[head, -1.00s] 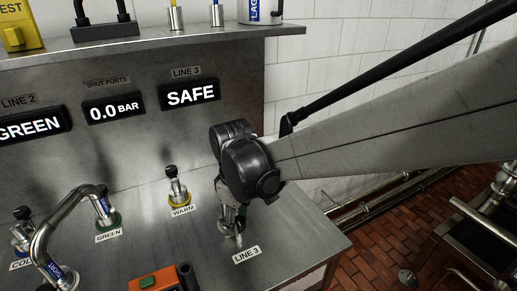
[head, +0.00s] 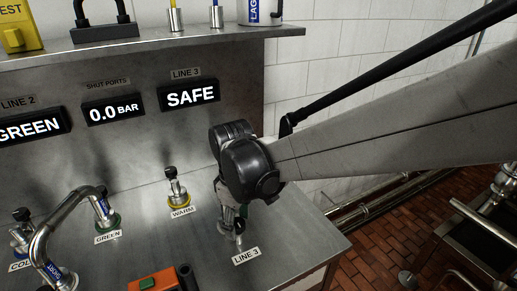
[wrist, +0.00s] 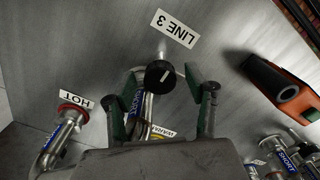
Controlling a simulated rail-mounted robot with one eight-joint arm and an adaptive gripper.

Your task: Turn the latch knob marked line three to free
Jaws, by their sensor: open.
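The latch knob (wrist: 159,75) is round and black with a short white pointer line, just by the LINE 3 label (wrist: 175,28) in the wrist view. The label also shows in the head view (head: 246,256). My gripper (wrist: 172,84) is open, with one green-and-grey finger on each side of the knob. The gap looks wider on the right side; I cannot tell whether either finger touches it. In the head view my gripper (head: 237,219) points down at the bench and largely hides the knob. The LINE 3 display (head: 191,94) reads SAFE.
A valve with a yellow base marked WARM (head: 177,190) stands left of my gripper. A bent pipe (head: 70,225) and an orange box (head: 153,281) are further left. In the wrist view, a HOT port (wrist: 72,113) lies left and an orange device (wrist: 275,80) right.

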